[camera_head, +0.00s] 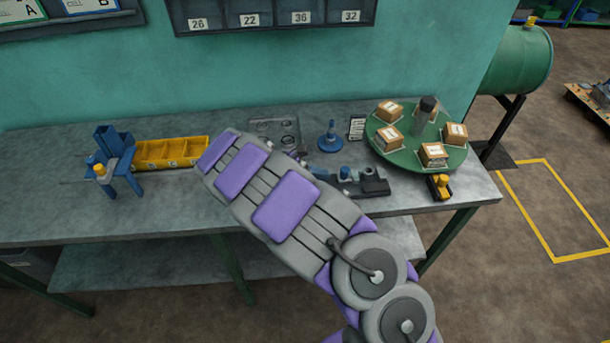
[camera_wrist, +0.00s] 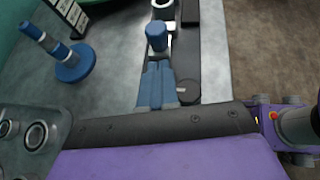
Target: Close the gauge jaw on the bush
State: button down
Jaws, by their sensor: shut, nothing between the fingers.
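The gauge (camera_head: 372,188) is a dark fixture lying along the bench's front right, and its dark rail (camera_wrist: 188,60) shows in the wrist view. An upright blue knob (camera_wrist: 157,36) stands on it, also visible in the head view (camera_head: 345,172). A pale ring (camera_wrist: 163,4), perhaps the bush, sits beyond the knob and is cut by the top edge. The gap between jaw and bush cannot be made out. My gripper (camera_wrist: 155,68) has its two blue fingers together, empty, pointing at the knob from just short of it. Contact cannot be judged.
A blue spindle on a disc (camera_head: 330,140) and a grey tray with rings (camera_wrist: 62,122) stand beside the gauge. A green turntable with boxes (camera_head: 403,155) is close on the right. A yellow-black item (camera_head: 439,187) lies near the edge. Yellow bins (camera_head: 170,153) stand left.

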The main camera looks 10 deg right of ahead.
aim_at(340, 173)
jog(key=shift+w+d+b, duration=0.15)
jog(key=shift+d, duration=0.65)
jog(key=shift+w+d+b, duration=0.1)
jog(key=shift+d+b, duration=0.05)
jog(key=shift+d, duration=0.65)
jog(key=shift+r, duration=0.1)
